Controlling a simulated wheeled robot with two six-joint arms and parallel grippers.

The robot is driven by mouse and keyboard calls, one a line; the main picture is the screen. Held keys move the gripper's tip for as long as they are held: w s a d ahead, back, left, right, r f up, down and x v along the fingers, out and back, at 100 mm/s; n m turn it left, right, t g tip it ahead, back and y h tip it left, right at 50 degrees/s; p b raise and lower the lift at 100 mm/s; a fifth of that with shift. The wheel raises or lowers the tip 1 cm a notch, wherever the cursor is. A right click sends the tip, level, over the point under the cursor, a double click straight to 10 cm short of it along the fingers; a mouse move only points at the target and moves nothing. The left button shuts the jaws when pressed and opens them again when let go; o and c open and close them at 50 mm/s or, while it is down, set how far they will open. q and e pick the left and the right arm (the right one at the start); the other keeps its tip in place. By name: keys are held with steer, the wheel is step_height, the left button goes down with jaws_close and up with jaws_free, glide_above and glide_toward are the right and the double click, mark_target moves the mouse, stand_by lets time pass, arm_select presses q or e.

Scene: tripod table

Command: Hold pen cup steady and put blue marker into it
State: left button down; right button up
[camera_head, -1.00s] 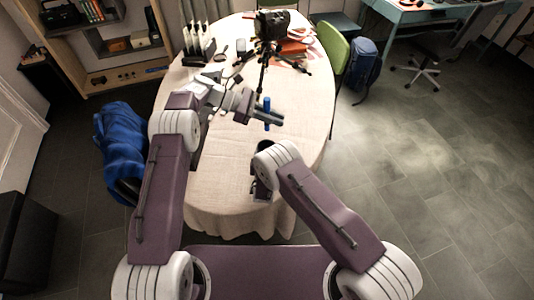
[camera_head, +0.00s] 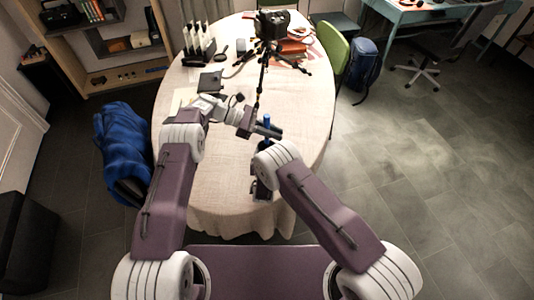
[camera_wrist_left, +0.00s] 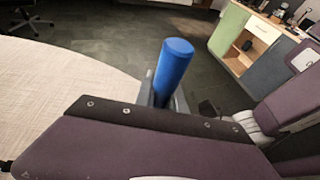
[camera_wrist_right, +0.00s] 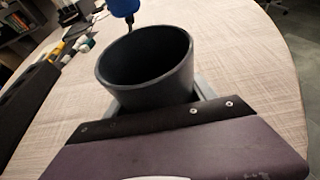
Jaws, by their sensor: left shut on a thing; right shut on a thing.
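The blue marker (camera_head: 267,121) stands upright in my left gripper (camera_head: 266,131), which is shut on it. The marker's upper part also shows in the left wrist view (camera_wrist_left: 173,68). The dark grey pen cup (camera_wrist_right: 148,66) stands upright with its mouth open and looks empty inside. My right gripper (camera_wrist_right: 155,108) is shut on the cup. In the right wrist view the marker's lower end (camera_wrist_right: 124,8) hangs at the far side of the cup, around rim height or above. In the head view my right arm hides most of the cup.
The round table (camera_head: 215,195) has a light cloth. A black tripod with a camera (camera_head: 268,28) stands toward the back, one leg near my left gripper. A dark flat box (camera_head: 210,80) and red books (camera_head: 294,46) lie behind. The table's front left is clear.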

mark_target(269, 119)
arm_select(q)
steer(key=shift+f, duration=2.25)
steer(key=c, duration=1.3)
jaws_free()
step_height(269, 119, up, 10)
